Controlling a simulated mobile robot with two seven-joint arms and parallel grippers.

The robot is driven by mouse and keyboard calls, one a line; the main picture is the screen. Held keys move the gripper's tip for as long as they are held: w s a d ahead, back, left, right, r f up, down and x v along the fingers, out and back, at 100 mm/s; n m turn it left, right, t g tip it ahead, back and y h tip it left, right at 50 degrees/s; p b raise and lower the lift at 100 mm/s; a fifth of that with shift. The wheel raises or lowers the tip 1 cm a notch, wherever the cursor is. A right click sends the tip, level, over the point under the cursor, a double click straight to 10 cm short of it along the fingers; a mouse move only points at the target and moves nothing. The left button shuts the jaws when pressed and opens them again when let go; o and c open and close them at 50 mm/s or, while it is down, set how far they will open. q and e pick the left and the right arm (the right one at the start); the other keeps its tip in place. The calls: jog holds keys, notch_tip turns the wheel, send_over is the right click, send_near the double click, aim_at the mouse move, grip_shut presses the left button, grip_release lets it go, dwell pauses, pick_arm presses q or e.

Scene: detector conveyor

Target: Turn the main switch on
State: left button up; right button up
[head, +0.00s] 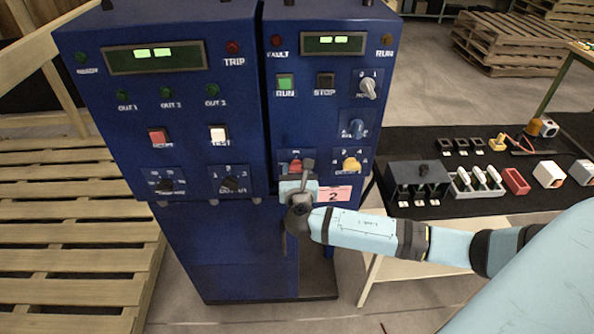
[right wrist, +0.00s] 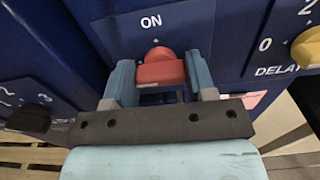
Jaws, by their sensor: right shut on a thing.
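The main switch is a red rotary knob (head: 294,167) low on the front of the right blue cabinet (head: 283,125). In the right wrist view the red knob (right wrist: 160,70) sits on a dark blue plate below the word ON, its rounded end towards that word. My right gripper (head: 299,182) is at the knob, with one light-blue finger against each side of it; in the right wrist view the gripper (right wrist: 160,80) is shut on it. The gripper hides part of the knob and its plate in the head view. My left gripper is not in view.
A yellow DELAY knob (head: 351,164) is just right of the switch. Above are a blue knob (head: 356,129), a grey knob (head: 368,89), and green RUN (head: 285,84) and black STOP (head: 325,84) buttons. A table with trays (head: 470,192) stands at right, pallets (head: 70,240) at left.

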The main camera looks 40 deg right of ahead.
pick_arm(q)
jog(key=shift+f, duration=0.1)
pick_arm(e)
jog(key=shift+f+m, duration=0.1)
jog(key=shift+m, duration=0.2)
jog(key=m+b, duration=0.2)
jog(key=m, duration=0.2)
jog(key=shift+f+m, duration=0.15)
jog(key=shift+m, duration=0.15)
pick_arm(q)
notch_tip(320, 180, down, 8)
jog(key=b, duration=0.8)
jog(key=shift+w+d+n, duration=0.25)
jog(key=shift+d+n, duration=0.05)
pick_arm(e)
jog(key=shift+s+d+m, duration=0.1)
jog(key=shift+d+m, duration=0.05)
jog(key=shift+m, duration=6.15)
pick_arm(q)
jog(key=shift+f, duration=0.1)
pick_arm(e)
jog(key=o, duration=0.9)
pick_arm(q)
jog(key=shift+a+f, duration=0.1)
pick_arm(e)
jog(key=shift+o, duration=0.2)
